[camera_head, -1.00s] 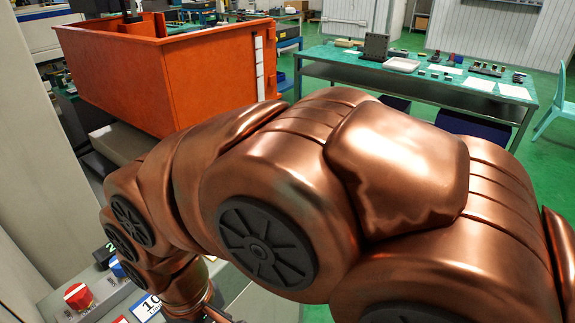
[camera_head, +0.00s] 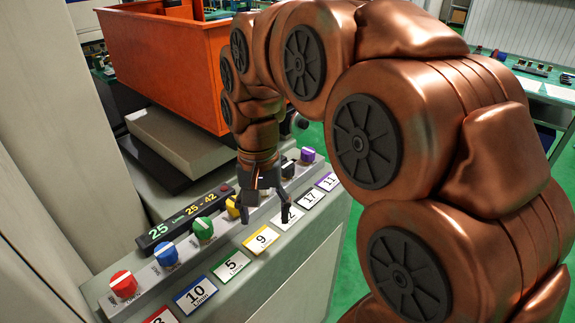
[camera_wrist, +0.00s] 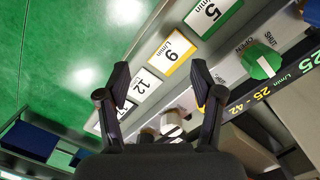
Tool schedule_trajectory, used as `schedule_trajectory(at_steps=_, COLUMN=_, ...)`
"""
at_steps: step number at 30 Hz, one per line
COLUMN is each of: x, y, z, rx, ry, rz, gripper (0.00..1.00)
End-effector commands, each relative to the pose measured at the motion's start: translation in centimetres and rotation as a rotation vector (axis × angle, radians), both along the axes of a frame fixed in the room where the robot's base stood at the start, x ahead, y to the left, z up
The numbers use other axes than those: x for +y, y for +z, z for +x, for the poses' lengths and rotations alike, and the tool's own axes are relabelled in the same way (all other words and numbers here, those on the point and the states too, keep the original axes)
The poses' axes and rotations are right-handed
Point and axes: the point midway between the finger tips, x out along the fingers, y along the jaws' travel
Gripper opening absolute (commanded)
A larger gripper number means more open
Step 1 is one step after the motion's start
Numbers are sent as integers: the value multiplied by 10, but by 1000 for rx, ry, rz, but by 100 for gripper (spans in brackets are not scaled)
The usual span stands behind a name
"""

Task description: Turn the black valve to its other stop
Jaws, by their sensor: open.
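The black valve (camera_head: 289,168) is a dark knob on the sloped control panel (camera_head: 330,228), between the purple knob and my gripper in the head view. It is small and partly covered there, so its stop position cannot be read. My gripper (camera_head: 267,218) is open and empty, fingers pointing down over the panel around the white-labelled place, a little nearer than the black valve. In the wrist view my gripper (camera_wrist: 160,72) shows its two fingers apart, with number labels beyond them.
Red (camera_head: 123,284), blue (camera_head: 166,256), green (camera_head: 203,229) and yellow (camera_head: 233,208) knobs line the panel, with a purple knob (camera_head: 308,155) at the far end. A black display (camera_head: 184,216) stands behind them. An orange tank (camera_head: 165,60) stands behind the panel.

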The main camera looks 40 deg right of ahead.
Motion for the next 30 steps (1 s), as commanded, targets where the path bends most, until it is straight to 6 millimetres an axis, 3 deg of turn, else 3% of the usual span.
schedule_trajectory(at_steps=1, x=-11, y=4, z=17, rx=-5, ry=-66, rz=-4, gripper=66)
schedule_trajectory(at_steps=6, x=-48, y=19, z=64, rx=-30, ry=-306, rz=-19, gripper=66)
schedule_trajectory(at_steps=13, x=-106, y=32, z=115, rx=-56, ry=-626, rz=-35, gripper=66)
schedule_trajectory(at_steps=21, x=-150, y=36, z=140, rx=-70, ry=-849, rz=-48, gripper=66)
schedule_trajectory(at_steps=30, x=-155, y=26, z=142, rx=-66, ry=-879, rz=-49, gripper=66)
